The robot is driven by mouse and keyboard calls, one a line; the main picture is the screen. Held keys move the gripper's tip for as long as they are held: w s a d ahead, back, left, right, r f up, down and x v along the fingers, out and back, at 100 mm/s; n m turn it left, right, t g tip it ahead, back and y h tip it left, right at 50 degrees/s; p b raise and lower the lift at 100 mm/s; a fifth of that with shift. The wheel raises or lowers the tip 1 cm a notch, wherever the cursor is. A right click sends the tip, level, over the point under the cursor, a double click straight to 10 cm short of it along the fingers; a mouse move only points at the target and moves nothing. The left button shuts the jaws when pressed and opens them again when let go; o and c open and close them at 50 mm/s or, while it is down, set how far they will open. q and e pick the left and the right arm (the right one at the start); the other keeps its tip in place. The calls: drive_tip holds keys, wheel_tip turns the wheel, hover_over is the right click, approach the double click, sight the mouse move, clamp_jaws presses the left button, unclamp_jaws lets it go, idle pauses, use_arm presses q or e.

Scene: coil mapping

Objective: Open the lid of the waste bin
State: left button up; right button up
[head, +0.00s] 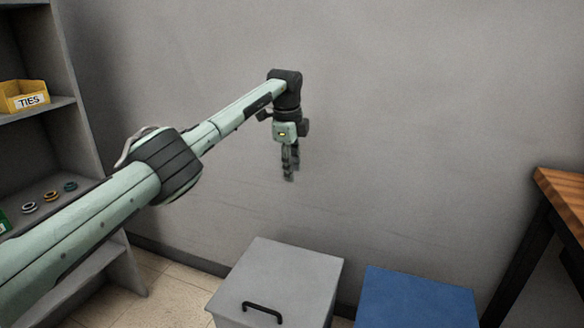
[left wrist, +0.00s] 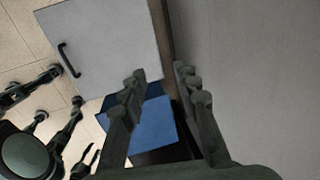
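The grey waste bin (head: 284,275) stands on the floor against the wall, its flat lid closed. A black bar handle (head: 262,310) is on the lid near its front edge. My left gripper (head: 289,176) hangs above and behind the bin near the wall, pointing down, touching nothing. In the left wrist view the lid (left wrist: 105,35) and its handle (left wrist: 68,60) lie below, and the two fingers (left wrist: 158,85) are apart with nothing between them. My right gripper cannot be made out in the head view.
A blue-topped box (head: 415,300) stands right of the bin; it also shows in the left wrist view (left wrist: 150,125). A wooden-topped table (head: 565,195) is at the right. A grey shelf (head: 45,108) at the left holds a yellow TIES bin (head: 24,97) and several small rings. The wall is close behind.

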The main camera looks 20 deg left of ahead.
use_arm(q)
drive_tip(key=shift+r, duration=0.1)
wheel_tip(320, 180, up, 12)
drive_tip(key=s, duration=0.2)
drive_tip(key=shift+s+f, duration=0.2)
drive_tip(key=shift+a, duration=0.1)
idle(0.4)
